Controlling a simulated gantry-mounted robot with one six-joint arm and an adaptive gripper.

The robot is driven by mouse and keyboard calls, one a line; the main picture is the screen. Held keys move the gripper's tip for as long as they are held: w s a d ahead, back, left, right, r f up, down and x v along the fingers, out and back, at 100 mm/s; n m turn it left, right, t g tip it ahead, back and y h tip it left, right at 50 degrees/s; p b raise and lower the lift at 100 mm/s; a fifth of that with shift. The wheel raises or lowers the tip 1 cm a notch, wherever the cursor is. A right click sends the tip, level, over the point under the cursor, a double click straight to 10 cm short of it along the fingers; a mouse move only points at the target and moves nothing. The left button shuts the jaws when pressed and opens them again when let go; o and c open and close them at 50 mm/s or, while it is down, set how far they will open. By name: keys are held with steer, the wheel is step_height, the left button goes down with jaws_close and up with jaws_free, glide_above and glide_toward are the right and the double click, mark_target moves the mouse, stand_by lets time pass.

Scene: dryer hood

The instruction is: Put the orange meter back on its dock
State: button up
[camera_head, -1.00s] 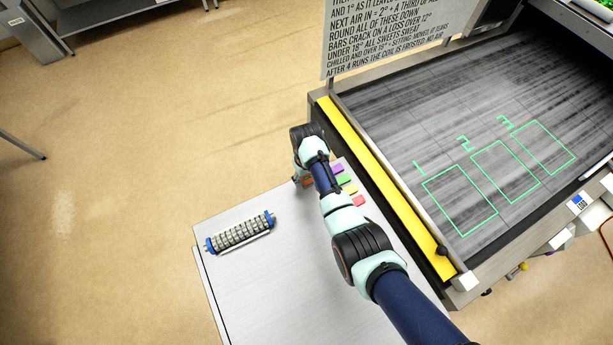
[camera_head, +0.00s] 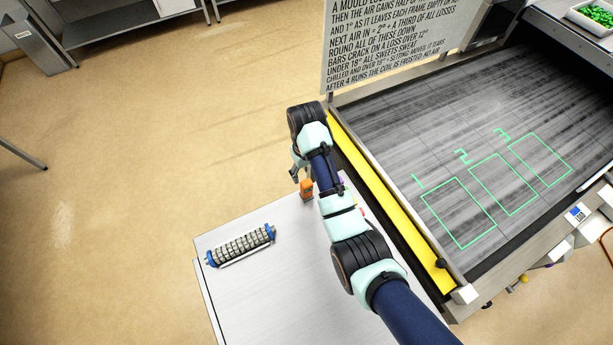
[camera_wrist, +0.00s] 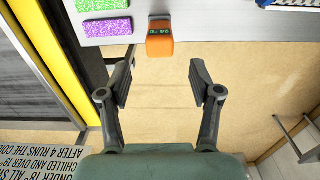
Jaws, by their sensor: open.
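The orange meter (camera_wrist: 159,42) has a small dark display with green digits, too small to read surely. It is at the edge of the light grey table; in the head view it shows just below my gripper (camera_head: 301,168). A small grey piece (camera_wrist: 159,17) adjoins its far end in the wrist view; I cannot tell if this is the dock. My gripper (camera_wrist: 161,82) is open and empty. Its fingers are apart, with the meter beyond their tips and roughly in line with the gap, not between them.
Green (camera_wrist: 101,5) and purple (camera_wrist: 104,27) blocks lie beside the meter. A blue-ended roller (camera_head: 240,245) lies on the grey table (camera_head: 265,300). A yellow-edged (camera_head: 385,190) conveyor with numbered green outlines stands to the right. Bare floor lies beyond the table edge.

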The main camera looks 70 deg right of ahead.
stand_by(0.4)
steer(key=w+a+r+n+t+h, duration=0.1)
steer(key=w+a+r+n+t, duration=0.2)
steer(key=a, duration=0.6)
steer(key=w+a+r+n+t, duration=0.1)
steer(key=w+a+r+t, duration=0.1)
steer(key=w+a+r, duration=0.5)
steer(key=w+a+n+t+h, duration=0.1)
steer(key=w+a+n+t, duration=0.15)
steer(key=a, duration=0.85)
steer(key=s+a+r+n+t+y, duration=0.1)
steer(key=s+a+r+t, duration=0.1)
steer(key=a+r, duration=0.3)
steer(key=s+a+r+n+t+y, duration=0.1)
steer(key=s+a+r+t, duration=0.1)
steer(key=a+r, duration=0.3)
steer(key=a+t, duration=0.1)
steer(key=a, duration=0.2)
steer(key=shift+a+r, duration=0.15)
steer(key=shift+a, duration=0.1)
